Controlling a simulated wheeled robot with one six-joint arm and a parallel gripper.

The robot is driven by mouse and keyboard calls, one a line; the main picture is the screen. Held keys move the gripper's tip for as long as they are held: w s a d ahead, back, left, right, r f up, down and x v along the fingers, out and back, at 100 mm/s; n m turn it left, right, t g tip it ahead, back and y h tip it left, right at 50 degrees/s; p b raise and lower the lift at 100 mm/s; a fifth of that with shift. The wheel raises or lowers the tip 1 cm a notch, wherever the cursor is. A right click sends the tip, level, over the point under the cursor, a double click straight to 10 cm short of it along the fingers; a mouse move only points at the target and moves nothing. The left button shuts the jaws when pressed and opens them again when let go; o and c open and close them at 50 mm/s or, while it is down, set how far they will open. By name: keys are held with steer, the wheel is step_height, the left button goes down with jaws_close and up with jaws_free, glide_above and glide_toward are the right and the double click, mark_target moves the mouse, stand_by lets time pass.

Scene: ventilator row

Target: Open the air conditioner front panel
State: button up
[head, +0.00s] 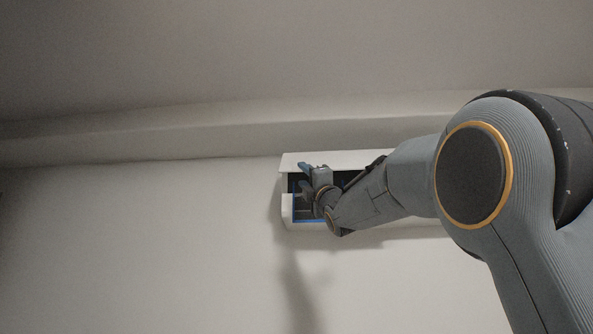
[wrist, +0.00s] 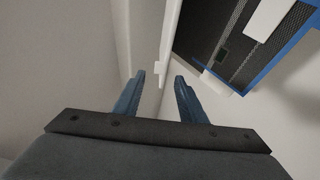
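The white air conditioner (head: 288,209) is mounted on the wall, partly hidden behind my arm. Its front is open: a white panel (head: 290,163) stands out along the top, and a dark interior with a blue-edged filter (head: 300,221) shows below it. My gripper (head: 305,178) is at the left end of the unit, in front of the opening. In the wrist view my two blue-grey fingers (wrist: 159,82) are apart with a visible gap. A white panel edge (wrist: 171,35) lies just beyond the fingertips; I cannot tell whether they touch it. The dark mesh filter (wrist: 218,38) with its blue frame is at right.
Bare wall (head: 130,240) lies left of and below the unit. The ceiling (head: 250,60) is close above it. My arm crosses the right part of the unit and hides it.

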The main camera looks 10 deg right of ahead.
mark_target(296, 167)
steer(key=shift+s+r+p+x, duration=0.1)
steer(key=shift+p+x, duration=1.3)
steer(key=shift+x, duration=0.55)
steer(key=shift+s+r+p+x, duration=0.15)
steer(key=shift+p+x, duration=1.2)
steer(key=shift+x, duration=0.6)
steer(key=shift+w, duration=0.1)
steer(key=shift+c, duration=0.5)
steer(key=c, duration=0.8)
steer(key=shift+r, duration=0.1)
jaws_close()
